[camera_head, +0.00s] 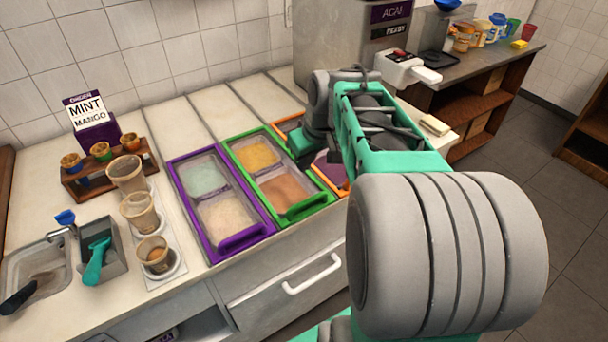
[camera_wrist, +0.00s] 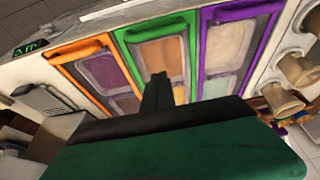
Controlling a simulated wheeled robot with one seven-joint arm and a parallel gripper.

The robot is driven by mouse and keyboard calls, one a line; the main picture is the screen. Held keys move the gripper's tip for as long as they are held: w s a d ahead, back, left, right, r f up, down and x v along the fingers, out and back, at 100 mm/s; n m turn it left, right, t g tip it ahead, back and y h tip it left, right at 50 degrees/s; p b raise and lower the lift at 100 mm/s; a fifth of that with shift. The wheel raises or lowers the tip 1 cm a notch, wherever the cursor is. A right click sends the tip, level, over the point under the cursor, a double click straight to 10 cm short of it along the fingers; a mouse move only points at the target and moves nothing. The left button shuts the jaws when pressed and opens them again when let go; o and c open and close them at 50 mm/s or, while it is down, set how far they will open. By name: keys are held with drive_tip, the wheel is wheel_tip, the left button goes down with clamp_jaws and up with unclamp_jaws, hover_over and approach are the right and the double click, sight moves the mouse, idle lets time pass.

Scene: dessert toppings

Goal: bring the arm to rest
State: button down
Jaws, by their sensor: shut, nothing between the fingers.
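My gripper (camera_wrist: 160,85) shows in the wrist view as dark fingers closed together with nothing between them. It is above the topping trays, its tip over the green-framed tray (camera_wrist: 122,57). In the head view my arm reaches out over the right part of the counter. My own arm hides most of the gripper there. The green-framed tray also shows in the head view (camera_head: 295,213), left of my arm's end.
A purple-framed tray (camera_head: 262,236) and a partly hidden orange-framed tray (camera_head: 341,189) flank the green one. Several cups (camera_head: 139,214) stand left. A grey bin (camera_head: 116,263) holds a teal scoop (camera_head: 96,262). The acai machine (camera_head: 330,32) stands behind my arm. Floor is clear at right.

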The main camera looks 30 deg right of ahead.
drive_tip(key=s+a+f+m+g, duration=0.2)
drive_tip(key=s+f+m, duration=0.4)
drive_tip(key=s, duration=0.5)
drive_tip(key=s+a+r+n+t, duration=0.1)
drive_tip(key=a+n, duration=0.4)
drive_tip(key=a, duration=0.7)
drive_tip(key=shift+s+r, duration=0.3)
drive_tip(key=shift+r, duration=0.05)
